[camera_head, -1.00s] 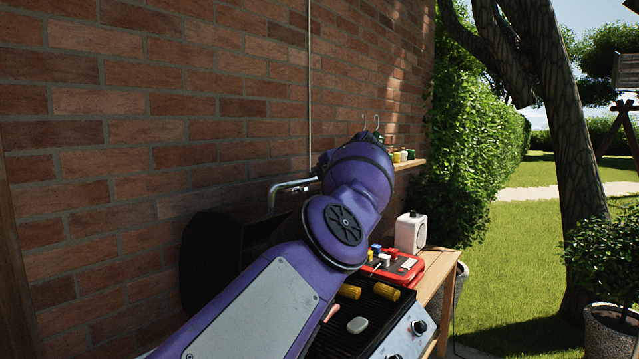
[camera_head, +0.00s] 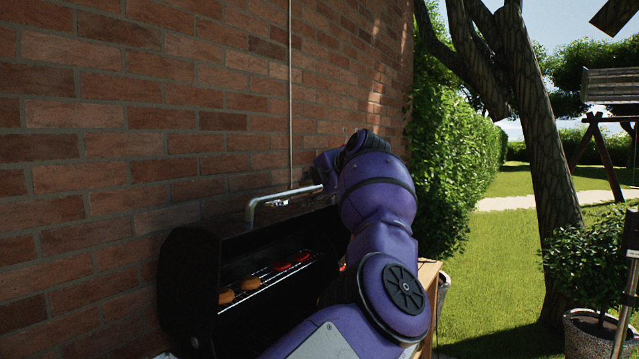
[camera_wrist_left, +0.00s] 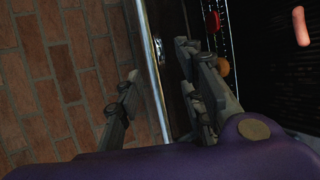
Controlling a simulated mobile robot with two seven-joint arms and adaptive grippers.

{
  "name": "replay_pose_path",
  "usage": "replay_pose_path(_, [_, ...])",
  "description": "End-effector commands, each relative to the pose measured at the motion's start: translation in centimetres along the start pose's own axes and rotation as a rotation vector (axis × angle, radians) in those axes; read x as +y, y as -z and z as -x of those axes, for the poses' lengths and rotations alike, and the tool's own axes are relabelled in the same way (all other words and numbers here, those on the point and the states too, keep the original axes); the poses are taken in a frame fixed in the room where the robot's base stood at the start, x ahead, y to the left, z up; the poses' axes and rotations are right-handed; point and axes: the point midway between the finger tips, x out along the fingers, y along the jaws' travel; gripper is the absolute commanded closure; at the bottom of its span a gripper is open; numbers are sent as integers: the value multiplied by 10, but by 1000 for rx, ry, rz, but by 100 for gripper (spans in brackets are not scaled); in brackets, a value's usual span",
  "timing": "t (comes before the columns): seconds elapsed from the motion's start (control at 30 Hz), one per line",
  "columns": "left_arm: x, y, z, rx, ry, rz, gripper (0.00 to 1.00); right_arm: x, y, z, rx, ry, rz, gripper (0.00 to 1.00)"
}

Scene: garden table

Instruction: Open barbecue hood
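The barbecue hood (camera_head: 180,285) is a black cover beside the brick wall, tilted up and back, with its inside showing in the head view. Its silver bar handle (camera_head: 262,202) runs along its upper edge. My left gripper (camera_head: 326,168) is at the far end of the handle, mostly hidden by my purple arm. In the left wrist view my left gripper (camera_wrist_left: 158,62) has its fingers apart, one on each side of the handle bar (camera_wrist_left: 151,80); contact cannot be told. My right gripper is not in view.
A rack inside the barbecue holds orange patties (camera_head: 226,297) and red pieces (camera_head: 280,267). A sausage (camera_wrist_left: 301,27) lies on the dark grill in the wrist view. The brick wall (camera_head: 130,130) is close behind the hood. A wooden table (camera_head: 429,277) stands at the right.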

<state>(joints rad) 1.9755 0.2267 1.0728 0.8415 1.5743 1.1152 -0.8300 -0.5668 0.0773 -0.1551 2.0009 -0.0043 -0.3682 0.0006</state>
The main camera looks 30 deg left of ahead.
Motion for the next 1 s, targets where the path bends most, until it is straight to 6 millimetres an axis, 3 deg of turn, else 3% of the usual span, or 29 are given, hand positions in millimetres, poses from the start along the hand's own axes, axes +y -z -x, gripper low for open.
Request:
replay_pose_path(0.1, [1, 0, 22, -2, -1, 3, 64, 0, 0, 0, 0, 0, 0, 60])
replay_pose_path(0.3, [1, 1, 39, -1, -1, 2, 64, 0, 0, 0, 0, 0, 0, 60])
replay_pose_path(1.0, [2, 1, 41, 0, -2, 2, 64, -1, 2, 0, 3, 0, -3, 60])
